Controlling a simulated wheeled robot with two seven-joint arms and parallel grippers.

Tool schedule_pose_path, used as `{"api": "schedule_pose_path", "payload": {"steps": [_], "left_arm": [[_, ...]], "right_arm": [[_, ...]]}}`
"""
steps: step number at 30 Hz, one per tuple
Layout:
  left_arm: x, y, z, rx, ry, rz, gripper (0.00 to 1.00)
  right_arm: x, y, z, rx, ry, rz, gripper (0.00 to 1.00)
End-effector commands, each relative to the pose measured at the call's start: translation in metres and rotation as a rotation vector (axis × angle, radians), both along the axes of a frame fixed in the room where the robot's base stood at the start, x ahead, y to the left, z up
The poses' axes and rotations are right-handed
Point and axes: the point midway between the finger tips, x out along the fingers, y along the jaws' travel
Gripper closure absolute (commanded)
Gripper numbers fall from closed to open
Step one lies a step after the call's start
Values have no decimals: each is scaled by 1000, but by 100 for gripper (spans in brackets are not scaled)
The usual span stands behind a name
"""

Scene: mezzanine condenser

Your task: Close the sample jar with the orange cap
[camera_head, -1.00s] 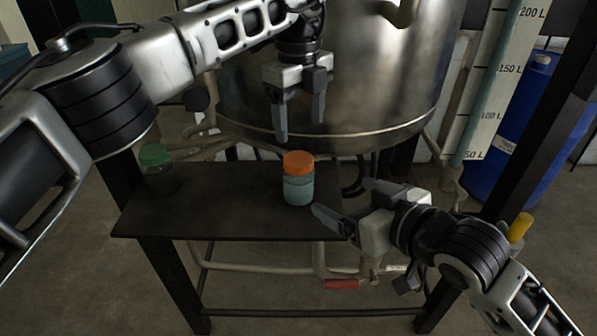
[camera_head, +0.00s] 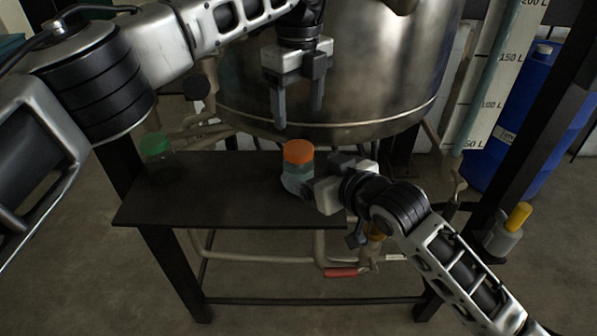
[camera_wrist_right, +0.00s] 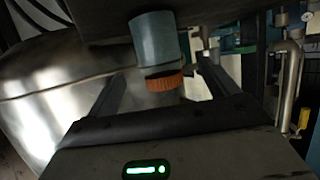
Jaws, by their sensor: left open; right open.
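The sample jar (camera_head: 293,184), with pale blue contents, stands upright on the dark shelf (camera_head: 215,208). The orange cap (camera_head: 298,152) sits at its top; I cannot tell whether it is screwed tight. My right gripper (camera_head: 305,190) is open at the jar's right side and hides part of its body. In the right wrist view the picture is upside down, and the jar (camera_wrist_right: 155,40) and cap (camera_wrist_right: 165,82) show between the two spread fingers. My left gripper (camera_head: 298,117) is open and empty, pointing down above the cap and apart from it.
A jar with a green cap (camera_head: 154,145) stands at the shelf's left end. A large steel vessel (camera_head: 370,85) rises close behind the shelf. A blue drum (camera_head: 540,115) stands at the right. Between the two jars the shelf is clear.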

Motion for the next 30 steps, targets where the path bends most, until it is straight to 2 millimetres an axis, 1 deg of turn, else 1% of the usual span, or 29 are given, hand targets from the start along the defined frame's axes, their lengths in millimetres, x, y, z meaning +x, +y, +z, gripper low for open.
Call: {"api": "schedule_pose_path", "payload": {"steps": [1, 3, 10, 15, 23, 24, 26, 27, 29, 30], "left_arm": [[0, 0, 0, 0, 0, 0, 32], [0, 0, 0, 0, 0, 0, 32], [0, 0, 0, 0, 0, 0, 32], [0, 0, 0, 0, 0, 0, 32], [0, 0, 0, 0, 0, 0, 32], [0, 0, 0, 0, 0, 0, 32], [0, 0, 0, 0, 0, 0, 32], [0, 0, 0, 0, 0, 0, 32], [0, 0, 0, 0, 0, 0, 32], [0, 0, 0, 0, 0, 0, 32]], "right_arm": [[9, 6, -3, 1, -1, 1, 14], [19, 13, -7, 1, 0, 0, 14], [41, 28, -17, 1, -1, 0, 14], [47, 32, -21, -1, -1, 0, 14], [47, 32, -21, -1, -1, 0, 14], [47, 32, -21, -1, -1, 0, 20], [47, 32, -21, -1, -1, 0, 36], [47, 32, -21, 0, 0, 0, 47], [47, 32, -21, 0, 0, 0, 64], [47, 32, -21, 0, 0, 0, 75]]}}
